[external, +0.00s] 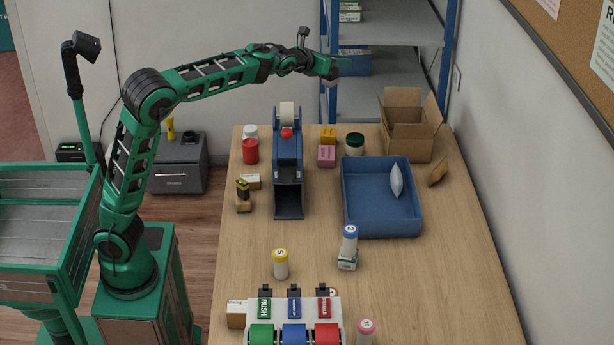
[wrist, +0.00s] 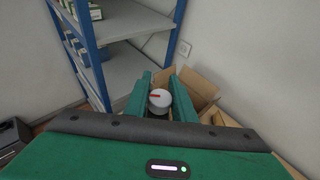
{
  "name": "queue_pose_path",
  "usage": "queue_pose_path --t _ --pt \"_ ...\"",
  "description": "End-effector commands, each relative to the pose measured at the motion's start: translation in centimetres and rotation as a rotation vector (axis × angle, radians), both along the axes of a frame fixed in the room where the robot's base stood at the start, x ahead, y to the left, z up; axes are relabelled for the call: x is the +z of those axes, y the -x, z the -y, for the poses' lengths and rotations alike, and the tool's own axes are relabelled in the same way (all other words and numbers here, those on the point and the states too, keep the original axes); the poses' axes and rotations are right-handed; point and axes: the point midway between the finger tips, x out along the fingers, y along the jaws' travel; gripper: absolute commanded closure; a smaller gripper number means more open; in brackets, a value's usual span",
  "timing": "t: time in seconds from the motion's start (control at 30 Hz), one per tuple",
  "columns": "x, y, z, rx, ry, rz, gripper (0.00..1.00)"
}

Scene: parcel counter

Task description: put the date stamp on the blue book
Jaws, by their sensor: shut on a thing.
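My gripper (external: 340,66) is raised high above the far end of the counter, in front of the shelves. In the wrist view, its green fingers (wrist: 160,98) are shut on a round, white-topped thing (wrist: 158,97) with a red mark. The external view does not show this thing clearly, and I cannot tell whether it is the date stamp. I cannot make out a blue book in either view.
A blue tape dispenser (external: 288,165) and blue tray (external: 382,231) with a white packet stand on the counter. An open carton (external: 405,135) is at the back right. Numbered bottles and a roll holder (external: 293,311) are nearer. The middle right counter is clear.

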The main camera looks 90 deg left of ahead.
Motion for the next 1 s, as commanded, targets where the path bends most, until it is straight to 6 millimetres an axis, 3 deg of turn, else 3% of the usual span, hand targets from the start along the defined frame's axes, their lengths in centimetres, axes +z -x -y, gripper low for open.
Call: queue_pose_path --t 0.03,0.2,0.37,0.6,0.8,1.0 --pt "-0.8 1.2 -1.5 0.019 0.001 0.001 1.00" --pt "-3.0 4.2 -5.1 0.064 0.001 0.002 1.00" --pt "-6.1 8.5 -9.2 0.122 0.001 -0.001 1.00" --pt "-10.8 16.5 -14.7 0.223 0.001 0.000 1.00" --pt "-14.2 22.7 -17.6 0.297 0.001 0.001 1.00" --pt "-15.9 26.1 -18.8 0.338 -0.001 0.004 1.00"
